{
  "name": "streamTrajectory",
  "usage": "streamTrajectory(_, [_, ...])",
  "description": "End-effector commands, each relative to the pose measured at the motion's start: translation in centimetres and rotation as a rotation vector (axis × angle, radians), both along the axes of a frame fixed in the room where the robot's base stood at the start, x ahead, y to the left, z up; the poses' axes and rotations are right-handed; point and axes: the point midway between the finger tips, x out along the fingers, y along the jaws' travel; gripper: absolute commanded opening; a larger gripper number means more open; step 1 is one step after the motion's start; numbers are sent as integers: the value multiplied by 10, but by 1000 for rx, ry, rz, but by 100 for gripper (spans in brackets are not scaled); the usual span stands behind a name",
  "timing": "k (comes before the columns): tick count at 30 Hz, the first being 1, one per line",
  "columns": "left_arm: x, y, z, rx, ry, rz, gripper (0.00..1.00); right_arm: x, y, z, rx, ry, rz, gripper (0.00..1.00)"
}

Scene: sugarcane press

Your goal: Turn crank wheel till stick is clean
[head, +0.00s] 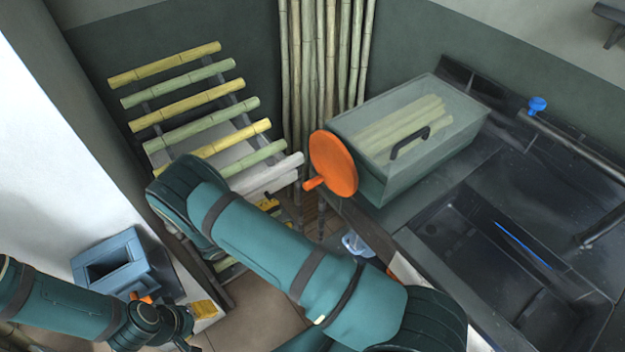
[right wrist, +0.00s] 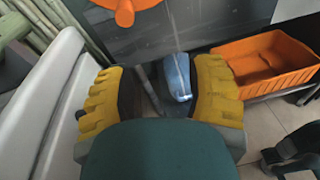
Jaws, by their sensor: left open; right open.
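The crank wheel (head: 335,163) is an orange disc with a short orange handle (head: 314,183), on the left end of a clear-lidded press box (head: 372,186). Part of the orange crank (right wrist: 122,12) shows at the top of the right wrist view. Pale green sticks (head: 405,128) lie inside the box. My left gripper (head: 203,309) is at lower left, partly hidden.
A rack holds several yellow and green canes (head: 193,88); tall canes (head: 325,55) stand behind. A dark sink (head: 500,240) is right. A bluish clear container (right wrist: 177,77) sits below the press. An orange bin (right wrist: 262,62) and a blue-grey box (head: 110,265) stand aside.

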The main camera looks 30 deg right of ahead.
Motion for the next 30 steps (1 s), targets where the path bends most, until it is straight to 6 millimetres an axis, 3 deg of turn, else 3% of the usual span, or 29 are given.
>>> streamTrajectory(3, [-1, 0, 3, 0, 1, 0, 54, 19, 11, 20, -116, -29, 73, 54])
streamTrajectory(8, [-1, 0, 3, 0, 2, 0, 54, 26, 7, 28, -161, -40, 96, 54])
streamTrajectory(24, [-1, 0, 2, 0, 2, -1, 54, 33, -90, 27, -156, -39, 91, 54])
streamTrajectory(30, [-1, 0, 1, 0, 3, -1, 54, 34, -114, 27, -155, -39, 91, 54])
